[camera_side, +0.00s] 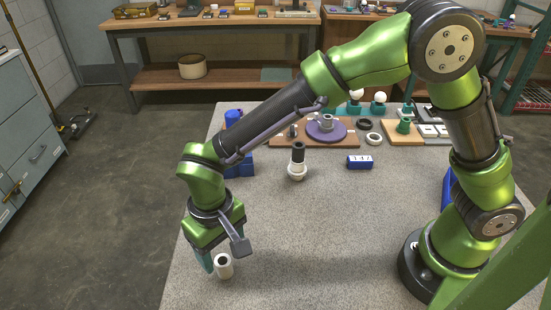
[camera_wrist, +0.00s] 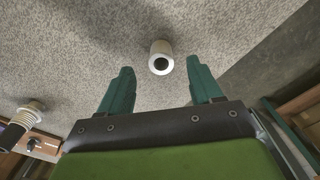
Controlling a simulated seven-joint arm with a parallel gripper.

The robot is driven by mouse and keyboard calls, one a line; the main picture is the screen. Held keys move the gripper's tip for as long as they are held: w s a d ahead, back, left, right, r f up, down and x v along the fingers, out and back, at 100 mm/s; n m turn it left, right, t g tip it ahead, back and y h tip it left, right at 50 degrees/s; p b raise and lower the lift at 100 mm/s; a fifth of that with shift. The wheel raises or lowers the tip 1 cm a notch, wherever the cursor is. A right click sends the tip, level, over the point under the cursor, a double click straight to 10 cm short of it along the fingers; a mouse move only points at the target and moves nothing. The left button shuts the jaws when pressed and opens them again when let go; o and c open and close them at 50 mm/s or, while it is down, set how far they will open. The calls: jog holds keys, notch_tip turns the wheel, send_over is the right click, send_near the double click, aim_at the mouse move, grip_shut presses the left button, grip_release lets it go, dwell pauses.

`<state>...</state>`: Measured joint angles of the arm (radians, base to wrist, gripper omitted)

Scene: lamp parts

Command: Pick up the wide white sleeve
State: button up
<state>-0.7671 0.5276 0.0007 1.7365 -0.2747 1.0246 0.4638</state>
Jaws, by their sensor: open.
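The wide white sleeve (camera_side: 224,267) stands upright on the grey speckled table near its front left edge. It is a short white cylinder with a dark hole in its top. In the wrist view the sleeve (camera_wrist: 161,58) shows just beyond and between my fingertips. My gripper (camera_side: 212,264) hangs low right by the sleeve, with one teal finger seen at the sleeve's left. In the wrist view my gripper (camera_wrist: 161,80) has its two teal fingers apart, with nothing between them. I cannot tell whether a finger touches the sleeve.
A white part with a black top (camera_side: 298,162) stands mid-table. A blue block (camera_side: 359,162) lies to its right. Behind are a purple disc (camera_side: 326,130), dark and white rings and wooden boards. Blue parts (camera_side: 240,165) stand at the left edge. The front middle of the table is clear.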

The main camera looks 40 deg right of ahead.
aim_at(223, 260)
jog(key=f, duration=0.5)
jog(key=shift+w+f, duration=0.1)
jog(key=shift+w, duration=0.1)
jog(key=c, duration=1.1)
